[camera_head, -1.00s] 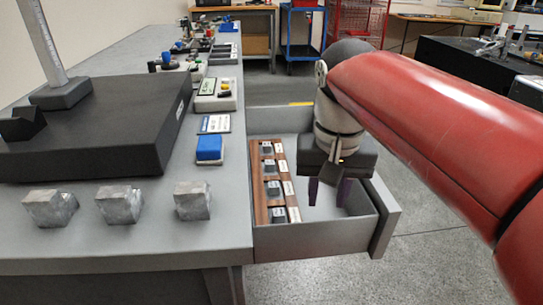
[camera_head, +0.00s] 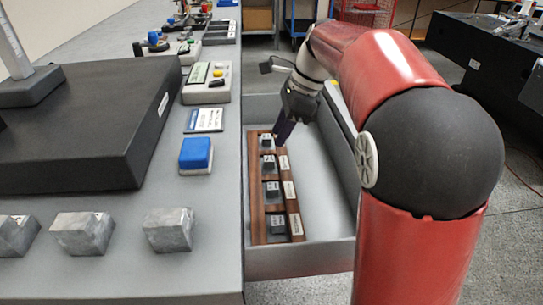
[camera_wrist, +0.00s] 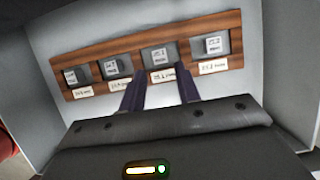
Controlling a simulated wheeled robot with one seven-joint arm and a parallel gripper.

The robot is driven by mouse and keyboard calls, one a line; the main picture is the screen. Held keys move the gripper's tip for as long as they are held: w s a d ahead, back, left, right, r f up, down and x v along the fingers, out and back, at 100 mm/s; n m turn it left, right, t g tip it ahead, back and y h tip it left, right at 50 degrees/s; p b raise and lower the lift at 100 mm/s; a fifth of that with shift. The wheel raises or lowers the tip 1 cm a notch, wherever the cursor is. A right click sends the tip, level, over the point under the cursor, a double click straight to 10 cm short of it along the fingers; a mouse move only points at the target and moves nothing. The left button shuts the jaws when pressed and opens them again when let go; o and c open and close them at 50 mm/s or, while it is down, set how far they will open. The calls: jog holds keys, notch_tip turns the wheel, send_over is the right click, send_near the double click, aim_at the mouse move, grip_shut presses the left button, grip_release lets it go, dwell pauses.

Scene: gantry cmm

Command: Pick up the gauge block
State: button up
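Several small grey gauge blocks sit in the dark slots of a wooden rack (camera_head: 259,215) in the open drawer. One gauge block (camera_head: 278,225) is at the near end and another (camera_head: 267,141) at the far end. My gripper (camera_head: 281,135) points down by the far part of the rack. In the wrist view, my gripper (camera_wrist: 161,78) is open, with two dark fingers apart and nothing held between them. One gauge block (camera_wrist: 159,57) shows in the gap between the fingertips; its clearance from them is unclear. White labels lie beside the blocks.
The drawer's near wall (camera_head: 305,260) and side walls enclose the rack. On the bench stand grey metal blocks (camera_head: 168,230), a blue-topped block (camera_head: 196,154) and a black surface plate (camera_head: 85,125). The drawer floor beside the rack is clear.

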aim_at(270, 159)
jog(key=x, duration=0.7)
jog(key=shift+s+d+f+b, duration=0.1)
jog(key=shift+d+f+b, duration=0.1)
jog(key=shift+f+b, duration=0.2)
jog(key=shift+r, duration=0.1)
grip_shut()
